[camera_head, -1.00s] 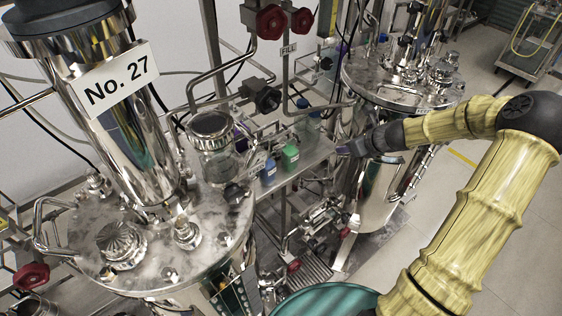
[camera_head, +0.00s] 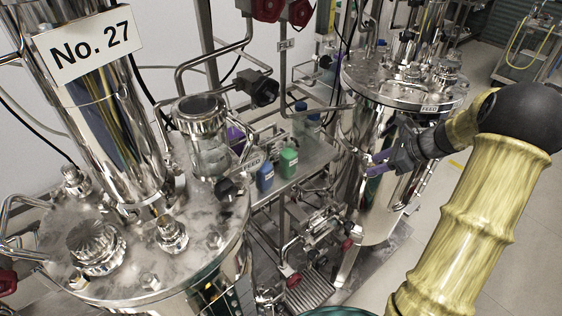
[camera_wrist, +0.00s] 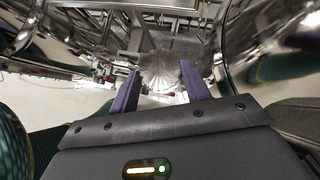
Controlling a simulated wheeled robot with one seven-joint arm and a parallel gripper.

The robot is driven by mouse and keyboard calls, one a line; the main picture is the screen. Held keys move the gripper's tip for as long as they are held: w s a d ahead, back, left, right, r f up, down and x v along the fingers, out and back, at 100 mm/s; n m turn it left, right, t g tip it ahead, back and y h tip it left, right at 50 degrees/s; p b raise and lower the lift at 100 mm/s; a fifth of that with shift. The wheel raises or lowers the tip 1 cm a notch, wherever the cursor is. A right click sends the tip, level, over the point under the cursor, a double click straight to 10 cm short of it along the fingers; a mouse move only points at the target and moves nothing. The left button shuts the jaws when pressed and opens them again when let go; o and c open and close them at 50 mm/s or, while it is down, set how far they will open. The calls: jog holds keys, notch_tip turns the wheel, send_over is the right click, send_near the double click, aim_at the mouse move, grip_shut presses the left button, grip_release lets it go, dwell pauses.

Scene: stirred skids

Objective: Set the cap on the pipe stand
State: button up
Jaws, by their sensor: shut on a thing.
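My gripper (camera_head: 373,165) is in front of the right-hand steel vessel, its purple fingers pointing left. In the wrist view, a pale, ribbed, shiny piece, seemingly the cap (camera_wrist: 160,66), sits between the two purple fingertips, and the gripper is shut on it. In the head view the held piece is too small to make out against the vessel. The steel vessel marked No. 27 stands at the left; its lid (camera_head: 200,262) carries a fluted knob (camera_head: 95,246) and a short fitting (camera_head: 172,235). I cannot tell which part is the pipe stand.
A steel shelf (camera_head: 312,158) between the vessels holds a blue bottle (camera_head: 265,176) and a green bottle (camera_head: 288,162). A glass sight pot (camera_head: 207,150) rises beside it. Valves and pipes fill the gap. The right-hand vessel (camera_head: 366,112) is close behind my gripper. Open floor lies to the right.

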jog(key=w+a+p, duration=0.1)
jog(key=w+a, duration=0.2)
jog(key=a, duration=0.2)
jog(key=w+a+p, duration=0.1)
jog(key=w+a, duration=0.2)
jog(key=a, duration=0.2)
jog(key=w+a+p, duration=0.1)
jog(key=w+a, duration=0.2)
jog(key=a, duration=0.2)
jog(key=shift+w+a, duration=0.15)
jog(key=shift+w, duration=0.1)
jog(key=shift+f, duration=0.1)
jog(key=shift+f, duration=1.65)
jog(key=shift+f, duration=0.1)
jog(key=o, duration=1.1)
